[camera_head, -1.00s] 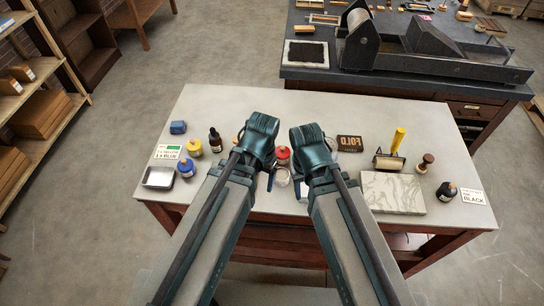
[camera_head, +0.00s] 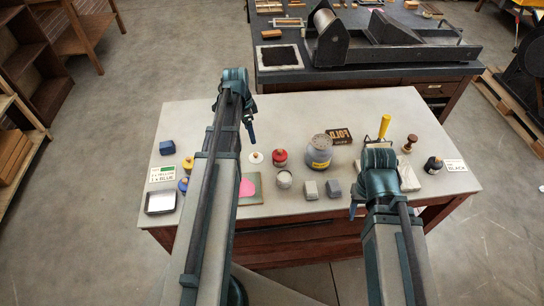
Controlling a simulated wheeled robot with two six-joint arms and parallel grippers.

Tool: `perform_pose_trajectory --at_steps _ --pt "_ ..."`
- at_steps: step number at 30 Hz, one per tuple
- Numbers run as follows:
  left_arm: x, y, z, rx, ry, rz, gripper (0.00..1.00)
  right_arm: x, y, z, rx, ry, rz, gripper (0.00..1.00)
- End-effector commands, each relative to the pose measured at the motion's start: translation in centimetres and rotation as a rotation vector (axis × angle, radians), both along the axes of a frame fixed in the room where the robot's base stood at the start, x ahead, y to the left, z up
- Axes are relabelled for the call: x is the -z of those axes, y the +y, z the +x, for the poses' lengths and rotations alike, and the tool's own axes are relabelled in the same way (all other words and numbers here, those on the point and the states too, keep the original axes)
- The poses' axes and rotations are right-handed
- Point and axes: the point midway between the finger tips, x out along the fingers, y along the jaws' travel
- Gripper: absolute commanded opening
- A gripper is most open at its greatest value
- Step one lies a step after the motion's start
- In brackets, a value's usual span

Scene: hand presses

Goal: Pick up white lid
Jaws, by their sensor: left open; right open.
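A white lid (camera_head: 256,157) with a small brownish knob sits on the pale table, left of a similar red-topped pot (camera_head: 280,157). Whether a pot is under the white lid is hard to tell from above. My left gripper (camera_head: 235,118) is open and empty, above the table's left middle, up and left of the white lid. Its arm hides part of the table. My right gripper (camera_head: 368,199) is open over the table's right front, well away from the lid; its fingers are partly hidden.
A large glass jar (camera_head: 319,152), a small whitish jar (camera_head: 284,179), two grey blocks and a pink patch on a board (camera_head: 248,188) stand near the lid. A metal tray (camera_head: 161,201) is at front left. The table's back middle (camera_head: 300,112) is clear.

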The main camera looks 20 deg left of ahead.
Motion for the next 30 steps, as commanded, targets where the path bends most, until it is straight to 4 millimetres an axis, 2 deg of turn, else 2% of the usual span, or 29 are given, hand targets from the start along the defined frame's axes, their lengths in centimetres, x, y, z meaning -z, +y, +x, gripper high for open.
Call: perform_pose_trajectory --at_steps 3,11,30 --pt "-0.1 1.1 0.1 0.011 -0.007 -0.001 0.79 0.0 0.0 0.0 0.0 0.0 0.0 0.5" --pt "0.5 1.1 0.1 0.014 -0.008 -0.001 0.79 0.6 0.0 0.0 0.0 0.0 0.0 0.5" --pt "8.5 0.3 0.7 0.014 -0.007 -0.001 0.79 8.5 0.0 0.0 0.0 0.0 0.0 0.5"
